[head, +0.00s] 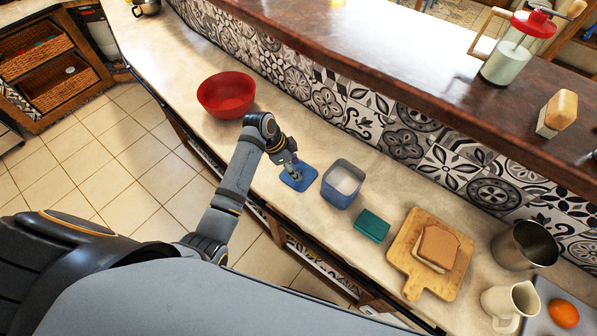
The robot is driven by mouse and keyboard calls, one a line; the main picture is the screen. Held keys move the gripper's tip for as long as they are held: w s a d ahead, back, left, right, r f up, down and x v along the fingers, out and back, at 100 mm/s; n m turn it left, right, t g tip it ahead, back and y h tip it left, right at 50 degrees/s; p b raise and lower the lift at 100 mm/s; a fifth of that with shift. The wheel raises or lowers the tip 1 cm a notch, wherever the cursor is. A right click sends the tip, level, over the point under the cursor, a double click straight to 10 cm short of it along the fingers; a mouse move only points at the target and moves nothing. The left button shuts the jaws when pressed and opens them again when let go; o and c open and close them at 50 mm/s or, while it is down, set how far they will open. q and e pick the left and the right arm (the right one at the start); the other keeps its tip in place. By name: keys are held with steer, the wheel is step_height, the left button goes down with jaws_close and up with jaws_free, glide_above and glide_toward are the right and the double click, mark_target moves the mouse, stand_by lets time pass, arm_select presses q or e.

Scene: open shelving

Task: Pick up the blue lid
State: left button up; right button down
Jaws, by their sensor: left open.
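The blue lid (307,180) lies flat on the light counter, just left of a blue square container with white contents (342,183). My left gripper (294,178) is open and points down over the lid, hiding part of it. I cannot tell whether the fingers touch the lid. My right gripper does not show.
A red bowl (227,94) stands left of the lid. A teal box (372,226), a cutting board (410,262) with bread (439,246), a metal pot (524,246) and a white pitcher (511,300) stand to the right. A tiled wall (405,133) rises behind.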

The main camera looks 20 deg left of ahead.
arm_select(q)
steer(key=shift+x, duration=0.8)
jaws_close()
step_height(320, 180, up, 9)
steer(key=b, duration=0.2)
steer(key=shift+b, duration=0.35)
